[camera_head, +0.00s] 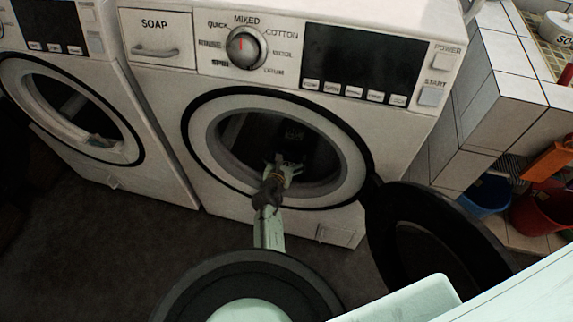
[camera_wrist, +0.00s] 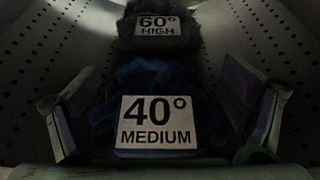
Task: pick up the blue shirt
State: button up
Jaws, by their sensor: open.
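In the wrist view, a dark blue crumpled cloth, the blue shirt (camera_wrist: 150,77), lies inside the drum with a white label (camera_wrist: 157,122) reading "40° MEDIUM" on it. My gripper (camera_wrist: 160,117) is open, with one finger on each side of the shirt. Nothing is clamped between the fingers. In the head view, my gripper (camera_head: 283,168) reaches into the round opening of the middle washing machine (camera_head: 275,150). The shirt cannot be made out clearly there in the dark drum.
Behind the shirt lies a dark garment with a "60° HIGH" label (camera_wrist: 160,27). The perforated drum wall (camera_wrist: 40,50) curves around both. The machine's open black door (camera_head: 440,240) hangs at the right. Another washer (camera_head: 75,110) stands left; blue (camera_head: 486,196) and red (camera_head: 540,208) buckets stand right.

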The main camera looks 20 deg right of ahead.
aim_at(288, 152)
jog(key=x, duration=0.3)
jog(key=shift+w+d+b, duration=0.15)
jog(key=shift+w+b, duration=0.15)
jog(key=shift+w, duration=0.15)
jog(key=shift+c, duration=0.4)
jog(key=c, duration=1.3)
